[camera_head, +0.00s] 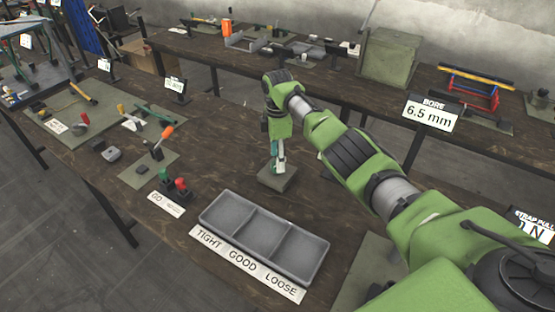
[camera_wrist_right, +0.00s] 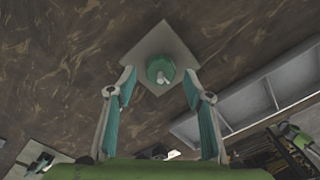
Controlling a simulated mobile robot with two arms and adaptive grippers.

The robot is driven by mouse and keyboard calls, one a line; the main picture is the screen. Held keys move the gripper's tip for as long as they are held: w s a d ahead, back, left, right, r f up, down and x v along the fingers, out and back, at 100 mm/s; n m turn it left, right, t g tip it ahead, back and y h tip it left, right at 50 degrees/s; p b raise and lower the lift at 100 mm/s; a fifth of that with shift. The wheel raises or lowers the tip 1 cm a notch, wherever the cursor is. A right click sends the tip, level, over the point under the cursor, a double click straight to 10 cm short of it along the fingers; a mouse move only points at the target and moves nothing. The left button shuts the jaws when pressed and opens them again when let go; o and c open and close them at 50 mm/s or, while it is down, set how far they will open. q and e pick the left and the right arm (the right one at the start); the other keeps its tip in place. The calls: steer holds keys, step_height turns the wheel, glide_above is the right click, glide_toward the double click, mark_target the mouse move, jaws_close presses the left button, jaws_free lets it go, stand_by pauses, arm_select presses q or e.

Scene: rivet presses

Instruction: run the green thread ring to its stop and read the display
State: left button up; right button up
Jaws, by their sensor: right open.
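The green thread ring (camera_wrist_right: 160,69) shows in the wrist view as a round green piece with a pale stub near its middle, on a square grey plate (camera_wrist_right: 148,41). My right gripper (camera_wrist_right: 159,82) is open, pointing down, with one finger on each side of the ring and visible gaps to it. In the head view my right gripper (camera_head: 279,164) is over the grey plate (camera_head: 276,180); I cannot make out the ring there. A display sign (camera_head: 431,113) at the right reads "BORE 6.5 mm". My left gripper is not in view.
A grey three-part tray (camera_head: 264,238) labelled TIGHT, GOOD, LOOSE stands in front. Red and green knobs (camera_head: 174,186) are to its left. A sign at the right edge (camera_head: 531,225) reads "STRAP PULL", partly cut off. Bare table surrounds the plate.

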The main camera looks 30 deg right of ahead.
steer(key=shift+s+a+f, duration=0.1)
steer(key=shift+f, duration=0.7)
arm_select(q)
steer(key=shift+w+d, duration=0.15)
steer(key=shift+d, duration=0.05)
arm_select(e)
steer(key=shift+f, duration=0.35)
steer(key=c, duration=1.1)
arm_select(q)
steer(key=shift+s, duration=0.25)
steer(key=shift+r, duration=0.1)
arm_select(e)
steer(key=shift+m, duration=0.4)
